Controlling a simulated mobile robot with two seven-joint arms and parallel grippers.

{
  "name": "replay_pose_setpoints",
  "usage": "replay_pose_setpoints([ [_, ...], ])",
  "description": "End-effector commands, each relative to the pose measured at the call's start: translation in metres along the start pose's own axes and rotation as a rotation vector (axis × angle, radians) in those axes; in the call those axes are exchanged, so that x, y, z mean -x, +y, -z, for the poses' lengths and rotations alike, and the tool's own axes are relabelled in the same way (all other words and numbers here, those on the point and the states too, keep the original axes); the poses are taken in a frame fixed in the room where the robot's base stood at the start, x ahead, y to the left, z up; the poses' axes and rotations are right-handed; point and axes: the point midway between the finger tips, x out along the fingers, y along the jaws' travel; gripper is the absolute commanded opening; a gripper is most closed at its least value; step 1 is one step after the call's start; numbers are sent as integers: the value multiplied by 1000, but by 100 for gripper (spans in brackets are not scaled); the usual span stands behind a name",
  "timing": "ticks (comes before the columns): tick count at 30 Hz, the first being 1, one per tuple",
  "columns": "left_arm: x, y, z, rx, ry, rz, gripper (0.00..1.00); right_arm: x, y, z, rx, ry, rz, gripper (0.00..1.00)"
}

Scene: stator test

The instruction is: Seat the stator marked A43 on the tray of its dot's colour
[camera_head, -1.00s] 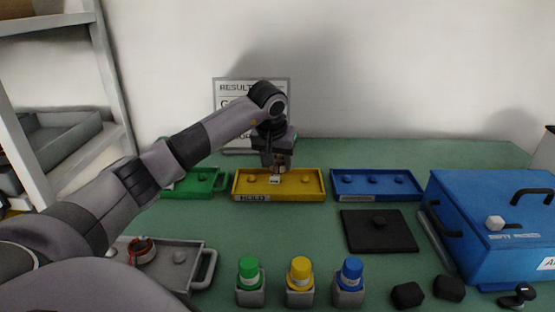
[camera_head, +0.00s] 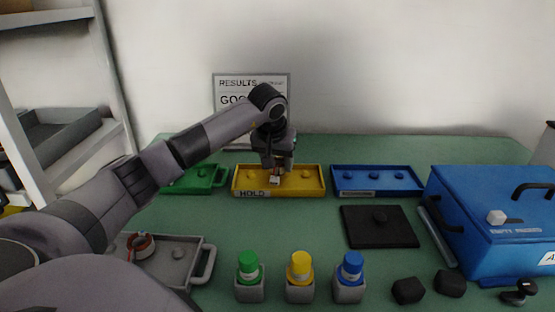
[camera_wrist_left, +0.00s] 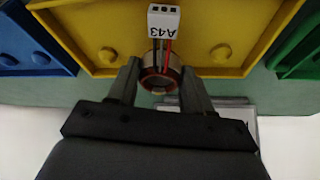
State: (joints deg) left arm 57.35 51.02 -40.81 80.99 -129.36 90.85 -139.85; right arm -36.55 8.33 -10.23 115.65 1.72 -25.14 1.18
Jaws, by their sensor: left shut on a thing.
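The stator marked A43 (camera_wrist_left: 160,72) is a ring with a white tag (camera_wrist_left: 165,20), and red and black wires run between them. My left gripper (camera_wrist_left: 160,82) is shut on it, one finger on each side. In the head view, the gripper (camera_head: 276,170) is at the middle of the yellow HOLD tray (camera_head: 240,183), between its two visible pegs. I cannot tell whether the stator rests on the tray or is just above it. No coloured dot is visible on it. A green tray (camera_head: 190,183) is to the left and a blue tray (camera_head: 375,187) to the right.
A grey tray (camera_head: 200,243) holds another stator (camera_head: 141,246). Bottles with green (camera_head: 248,265), yellow (camera_head: 300,266) and blue (camera_head: 352,268) caps stand at the front. A black plate (camera_head: 378,235) and a blue box (camera_head: 500,240) are at the right. A results board (camera_head: 228,100) stands behind.

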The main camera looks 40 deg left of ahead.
Motion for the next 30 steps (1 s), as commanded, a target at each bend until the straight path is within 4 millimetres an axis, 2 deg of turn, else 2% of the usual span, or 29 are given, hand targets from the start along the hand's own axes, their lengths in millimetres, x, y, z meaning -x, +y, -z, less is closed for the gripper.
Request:
replay_pose_setpoints([
  [29, -8, 0, -3, 1, 1, -1, 10, 2, 1, 4, 9, 5, 1, 68],
  [30, -8, 0, -3, 1, 1, -1, 63, 2, 2, 4, 10, 5, 1, 68],
])
